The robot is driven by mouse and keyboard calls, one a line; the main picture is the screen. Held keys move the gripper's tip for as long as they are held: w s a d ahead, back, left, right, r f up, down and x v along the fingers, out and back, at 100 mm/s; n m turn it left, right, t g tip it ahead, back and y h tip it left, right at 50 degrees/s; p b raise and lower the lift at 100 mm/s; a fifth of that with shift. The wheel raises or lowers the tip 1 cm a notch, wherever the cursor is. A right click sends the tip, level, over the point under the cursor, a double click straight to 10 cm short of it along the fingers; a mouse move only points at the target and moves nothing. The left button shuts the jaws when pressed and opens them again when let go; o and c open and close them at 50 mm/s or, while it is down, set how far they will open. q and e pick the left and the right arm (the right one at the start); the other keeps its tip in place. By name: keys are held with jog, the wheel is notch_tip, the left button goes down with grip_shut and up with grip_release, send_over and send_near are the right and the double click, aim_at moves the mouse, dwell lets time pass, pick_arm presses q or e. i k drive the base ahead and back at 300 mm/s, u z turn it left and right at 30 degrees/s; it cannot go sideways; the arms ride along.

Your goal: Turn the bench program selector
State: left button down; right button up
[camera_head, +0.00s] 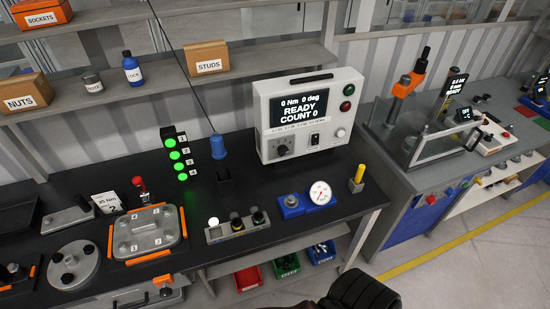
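A white controller box (345,89) stands at the back right of the black bench. Its screen (299,110) reads 0 Nm, 0 deg, READY, COUNT 0. A dark rotary knob (283,151) sits on its lower left face. A small grey control box (238,232) lies near the bench's front edge, with a lit white button (213,221) and two dark knobs (247,219). I cannot tell which knob is the program selector, and the knob markings are too small to read.
A stack light (178,154) shows several green lamps. A blue-handled tool (218,147) hangs on a cable behind the control box. A dial gauge (320,193) on a blue base and a yellow-topped post (358,178) stand right. A clamped cover plate (147,232) lies left.

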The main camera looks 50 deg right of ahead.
aim_at(283, 150)
jog(key=k, duration=0.7)
jog(key=z, duration=1.1)
jog(key=i, duration=0.4)
jog(key=u, duration=0.1)
